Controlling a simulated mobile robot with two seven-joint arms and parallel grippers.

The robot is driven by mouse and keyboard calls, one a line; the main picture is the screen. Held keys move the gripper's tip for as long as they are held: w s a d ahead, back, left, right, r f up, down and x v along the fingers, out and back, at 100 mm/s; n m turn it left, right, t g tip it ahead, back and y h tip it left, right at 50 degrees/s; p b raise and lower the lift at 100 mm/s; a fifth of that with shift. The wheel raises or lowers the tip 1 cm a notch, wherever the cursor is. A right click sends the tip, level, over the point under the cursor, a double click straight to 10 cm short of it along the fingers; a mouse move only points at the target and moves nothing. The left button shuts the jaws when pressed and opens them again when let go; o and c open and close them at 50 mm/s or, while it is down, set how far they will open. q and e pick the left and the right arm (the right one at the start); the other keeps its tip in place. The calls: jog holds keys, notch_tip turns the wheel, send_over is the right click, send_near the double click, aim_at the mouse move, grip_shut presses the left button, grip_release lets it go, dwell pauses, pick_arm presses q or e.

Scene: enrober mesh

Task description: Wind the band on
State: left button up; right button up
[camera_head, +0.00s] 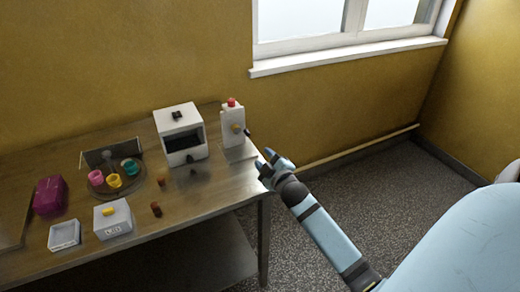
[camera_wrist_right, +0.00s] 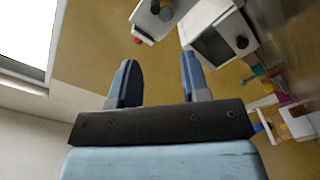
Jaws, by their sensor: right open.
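A white box-shaped machine (camera_head: 180,121) with a dark opening and dark band-like mesh (camera_head: 183,142) inside stands at the back of the table. To its right is an upright white unit (camera_head: 231,127) with a red button (camera_head: 231,102) on top, a yellowish knob (camera_head: 237,128) and a dark handle (camera_head: 247,132) at its side. My right gripper (camera_head: 270,163) is open and empty, off the table's right end, apart from the unit. In the right wrist view my gripper (camera_wrist_right: 155,78) has its fingers spread; the white unit (camera_wrist_right: 150,18) and the machine (camera_wrist_right: 222,38) lie beyond them. My left gripper is out of view.
A round tray (camera_head: 92,190) holds pink, yellow and teal cups. A magenta box (camera_head: 49,196), a white tray (camera_head: 64,234), a white box with a yellow top piece (camera_head: 113,218) and small brown pieces (camera_head: 156,209) stand on the table (camera_head: 205,193). The floor to the right is free.

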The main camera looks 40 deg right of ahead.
aim_at(249, 135)
jog(key=m+p, duration=0.1)
jog(key=m, duration=1)
jog(key=m+p, duration=0.2)
jog(key=m, duration=1)
jog(key=m+p, duration=0.2)
jog(key=m, duration=0.9)
jog(key=shift+d+m, duration=0.3)
jog(key=shift+m, duration=0.1)
jog(key=x, duration=1.3)
jog(key=shift+w+d+b, duration=0.25)
jog(key=shift+w+b, duration=0.05)
jog(key=shift+c, duration=0.3)
grip_shut()
